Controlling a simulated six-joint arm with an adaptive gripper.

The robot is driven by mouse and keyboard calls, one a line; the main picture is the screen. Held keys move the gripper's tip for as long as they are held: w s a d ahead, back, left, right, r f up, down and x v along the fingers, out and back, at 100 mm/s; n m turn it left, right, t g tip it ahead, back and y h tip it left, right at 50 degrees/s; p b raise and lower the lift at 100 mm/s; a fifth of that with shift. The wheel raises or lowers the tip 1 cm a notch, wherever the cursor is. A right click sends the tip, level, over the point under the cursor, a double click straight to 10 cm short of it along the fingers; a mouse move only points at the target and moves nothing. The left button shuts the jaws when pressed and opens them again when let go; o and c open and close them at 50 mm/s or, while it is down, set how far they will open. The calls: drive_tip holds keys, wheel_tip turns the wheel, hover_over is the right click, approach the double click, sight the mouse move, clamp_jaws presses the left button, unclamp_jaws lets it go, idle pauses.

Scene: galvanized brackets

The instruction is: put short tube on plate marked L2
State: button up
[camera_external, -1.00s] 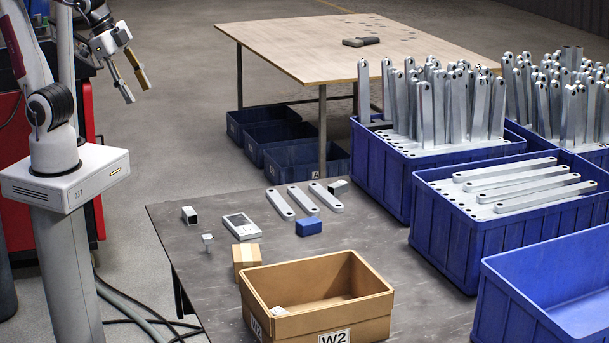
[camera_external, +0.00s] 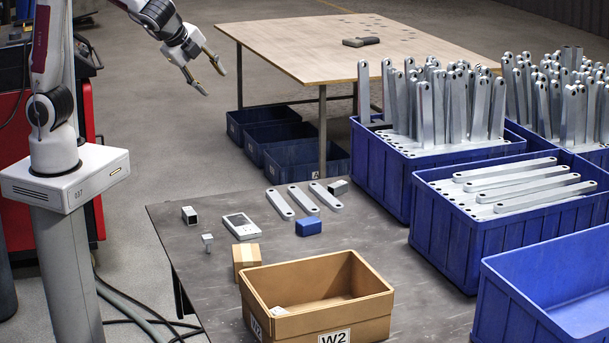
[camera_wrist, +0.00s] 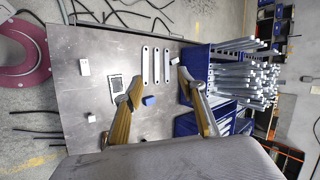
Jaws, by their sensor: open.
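A short square tube (camera_external: 189,215) with a dark open end lies at the left of the grey table; it appears as a pale block in the wrist view (camera_wrist: 84,67). A similar short piece (camera_external: 338,187) lies by the far end of the flat bars. Three flat galvanized bars with end holes (camera_external: 304,200) lie side by side. I can read no L2 mark on any plate. My gripper (camera_external: 212,80) is open and empty, high above the floor behind the table, and its fingers spread in the wrist view (camera_wrist: 158,80).
A handheld device (camera_external: 242,226), a small bracket (camera_external: 207,242), a blue block (camera_external: 309,228) and a small carton (camera_external: 246,257) stand on the table. A cardboard box marked W2 (camera_external: 372,309) is at the front. Blue crates of metal parts (camera_external: 440,235) line the right.

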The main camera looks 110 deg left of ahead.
sight(335, 183)
drive_tip(key=w+a+f+m+y, duration=0.2)
drive_tip(key=w+a+f+m, duration=0.2)
drive_tip(key=w+a+f, duration=0.4)
drive_tip(key=w+a+f+m+y, duration=0.2)
drive_tip(key=w+a+f+m, duration=0.3)
drive_tip(key=a, duration=0.4)
drive_tip(key=w+a+f+m+t, duration=0.1)
drive_tip(key=w+a+f+m, duration=0.1)
drive_tip(key=f, duration=0.5)
drive_tip(key=w+a+f+m+t, duration=0.1)
drive_tip(key=w+a+f+m, duration=0.2)
drive_tip(key=f, duration=0.5)
drive_tip(key=w+a+f+m+t, duration=0.1)
drive_tip(key=w+a+f+m, duration=0.1)
drive_tip(key=f, duration=0.5)
drive_tip(key=shift+w+a+f+m+y, duration=0.1)
drive_tip(key=shift+a+m+y, duration=0.15)
drive_tip(key=shift+a, duration=0.25)
drive_tip(key=shift+w+a+f+m+y, duration=0.1)
drive_tip(key=shift+a+m+y, duration=0.05)
drive_tip(key=shift+a+m, duration=0.25)
drive_tip(key=shift+a, duration=0.15)
drive_tip(key=shift+x, duration=1.2)
drive_tip(key=shift+w, duration=0.1)
